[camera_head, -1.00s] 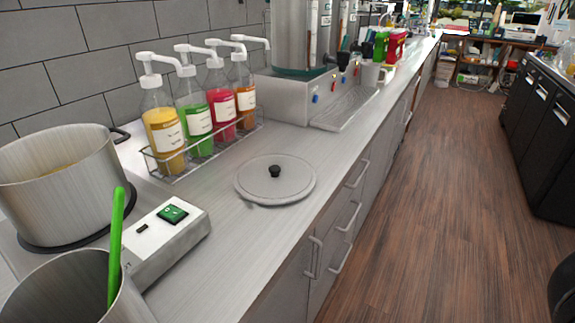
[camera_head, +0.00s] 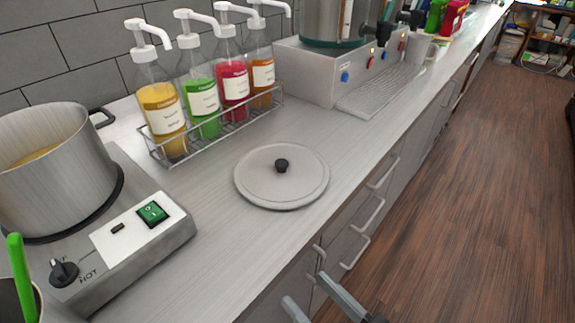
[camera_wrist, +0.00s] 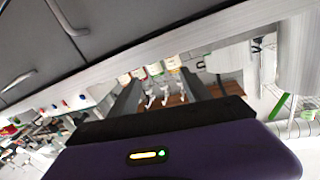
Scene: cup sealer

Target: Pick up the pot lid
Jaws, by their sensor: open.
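The pot lid (camera_head: 282,177) is a round grey disc with a black knob (camera_head: 282,165). It lies flat on the counter, right of the hot plate and in front of the bottle rack. My gripper (camera_head: 303,287) shows at the bottom edge of the head view, by the cabinet front, below and apart from the lid. Its two grey fingers are spread with nothing between them. The wrist view shows the gripper (camera_wrist: 160,82) from behind, with its fingers apart. I cannot make out the lid in that view.
A steel pot (camera_head: 55,170) stands on the hot plate (camera_head: 120,240) at left. Several pump bottles stand in a wire rack (camera_head: 215,130) behind the lid. A dispenser (camera_head: 320,75) with a drip tray (camera_head: 385,90) is farther back. The counter (camera_head: 225,240) around the lid is bare.

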